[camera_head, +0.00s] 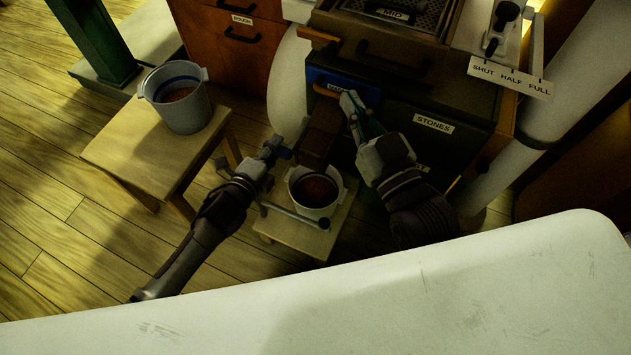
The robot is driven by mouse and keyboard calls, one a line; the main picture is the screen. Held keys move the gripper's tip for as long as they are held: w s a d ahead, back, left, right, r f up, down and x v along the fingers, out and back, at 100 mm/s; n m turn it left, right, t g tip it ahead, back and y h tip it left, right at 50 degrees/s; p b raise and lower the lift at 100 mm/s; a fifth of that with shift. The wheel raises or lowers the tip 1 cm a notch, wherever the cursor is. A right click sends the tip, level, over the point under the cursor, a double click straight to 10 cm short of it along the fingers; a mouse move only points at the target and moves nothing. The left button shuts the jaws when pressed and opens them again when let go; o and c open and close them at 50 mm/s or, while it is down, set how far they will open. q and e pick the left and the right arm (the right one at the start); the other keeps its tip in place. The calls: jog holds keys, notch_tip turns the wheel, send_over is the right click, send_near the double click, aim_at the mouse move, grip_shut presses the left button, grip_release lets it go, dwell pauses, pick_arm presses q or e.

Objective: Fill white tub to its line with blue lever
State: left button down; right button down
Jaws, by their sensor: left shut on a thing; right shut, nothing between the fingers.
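A white tub (336,198) stands on a low wooden stool under a brown chute (319,130). Brown grain or meal lies inside it; I cannot make out its fill line or the level against it. My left gripper (274,149) is left of the chute, above the tub's left side. It is shut on a small dark blue piece (285,153) that looks like the blue lever, mostly hidden by the fingers.
A grey-white tub (184,118) with a blue band inside and brown contents stands on a wooden table (120,150) at left. A lever plate marked SHUT HALF FULL (510,77) is at upper right. A dark STONES cabinet (430,105) stands behind my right arm.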

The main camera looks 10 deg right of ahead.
pick_arm(q)
jog(key=shift+d+r+p, duration=0.1)
jog(key=shift+r+p, duration=0.1)
jog(key=shift+p, duration=0.45)
jog(key=shift+w+r+p, duration=0.1)
jog(key=shift+r+p, duration=0.2)
jog(key=shift+p, duration=0.3)
pick_arm(e)
jog(key=s+d+f+g+h, duration=0.2)
jog(key=s+f+g, duration=0.1)
jog(key=f+g, duration=0.4)
jog(key=shift+d+f, duration=0.25)
jog(key=shift+f, duration=1.5)
jog(key=shift+s, duration=0.1)
